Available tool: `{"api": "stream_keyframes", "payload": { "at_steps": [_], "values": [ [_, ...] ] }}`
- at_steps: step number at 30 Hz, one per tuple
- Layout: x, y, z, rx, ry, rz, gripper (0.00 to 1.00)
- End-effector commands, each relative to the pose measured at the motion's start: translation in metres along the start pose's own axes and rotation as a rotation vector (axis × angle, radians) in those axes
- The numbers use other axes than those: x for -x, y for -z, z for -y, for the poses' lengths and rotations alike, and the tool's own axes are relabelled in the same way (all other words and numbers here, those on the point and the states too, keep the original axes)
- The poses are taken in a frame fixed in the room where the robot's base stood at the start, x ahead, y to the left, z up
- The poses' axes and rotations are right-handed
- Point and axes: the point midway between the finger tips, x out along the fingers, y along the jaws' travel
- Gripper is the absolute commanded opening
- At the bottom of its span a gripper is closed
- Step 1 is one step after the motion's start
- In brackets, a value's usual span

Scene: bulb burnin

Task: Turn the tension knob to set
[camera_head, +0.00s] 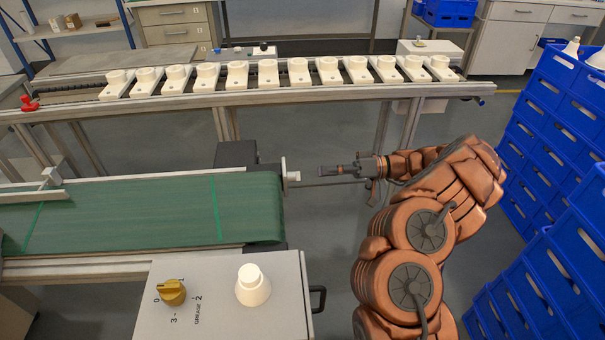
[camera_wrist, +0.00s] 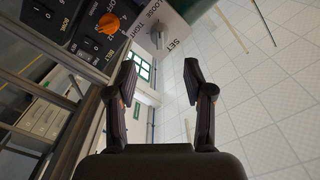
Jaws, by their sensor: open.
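The tension knob (camera_wrist: 157,39) is a small grey knob on a pale plate (camera_wrist: 183,12) marked LOOSE, TIGHT and SET in the wrist view. I cannot tell which mark it points at. In the head view the plate (camera_head: 284,168) is seen nearly edge-on at the conveyor's right end, and the knob (camera_head: 294,176) sticks out to the right. My gripper (camera_wrist: 160,72) is open and empty, its two fingers apart, with the knob beyond the fingertips. In the head view my gripper (camera_head: 326,171) is just right of the knob, not touching it.
A dark panel (camera_wrist: 84,38) with an orange knob (camera_wrist: 109,23) and switches is beside the plate. The green conveyor (camera_head: 130,212) lies left. A grey box (camera_head: 215,310) with a yellow knob (camera_head: 172,292) stands in front. Blue crates (camera_head: 555,130) stack at right. A rail of white holders (camera_head: 240,88) runs behind.

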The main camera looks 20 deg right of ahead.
Motion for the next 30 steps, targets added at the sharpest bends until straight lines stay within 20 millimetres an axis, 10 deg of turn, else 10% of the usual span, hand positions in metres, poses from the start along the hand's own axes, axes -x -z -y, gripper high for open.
{"api": "stream_keyframes", "payload": {
  "at_steps": [15,25,30],
  "values": [
    [-0.064,-0.001,0.001,-0.002,0.003,0.001,0.52],
    [-0.069,-0.001,0.000,-0.002,-0.001,0.002,0.52],
    [-0.069,-0.001,0.000,-0.002,-0.001,0.002,0.34]
  ]
}}
